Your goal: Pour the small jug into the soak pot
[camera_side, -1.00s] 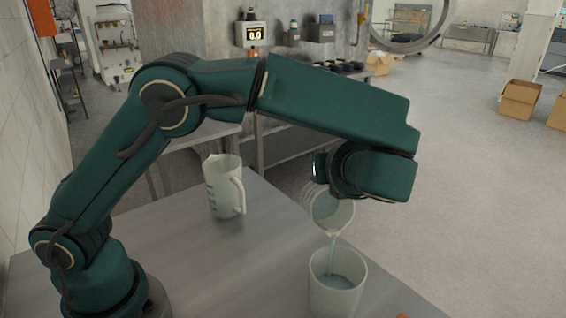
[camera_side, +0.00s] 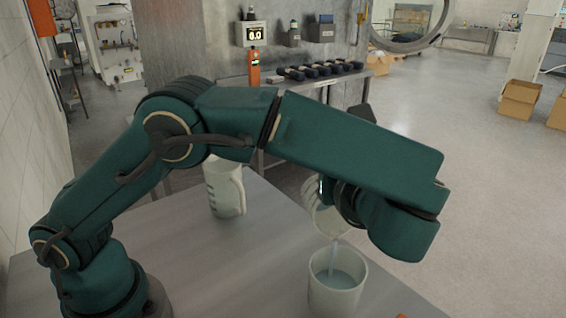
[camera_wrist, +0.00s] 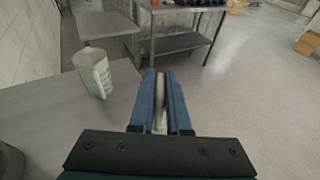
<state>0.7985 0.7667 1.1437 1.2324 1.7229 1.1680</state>
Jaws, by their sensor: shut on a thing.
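The small jug (camera_side: 326,219) is white and tilted steeply, its mouth down over the soak pot (camera_side: 336,296). A pale stream runs from its lip into the pot. The pot is a white open vessel standing on the table, with bluish liquid inside. My gripper (camera_wrist: 161,128) is shut on the small jug; in the wrist view only a narrow pale strip shows between the blue fingers. In the side view my wrist hides the fingertips and part of the jug.
A larger white measuring jug (camera_side: 224,190) with a handle stands upright on the grey table (camera_side: 200,265), left of the pot. It also shows in the wrist view (camera_wrist: 93,73). A metal bench (camera_side: 300,87) with dark items stands behind. A small orange thing lies at the table's front edge.

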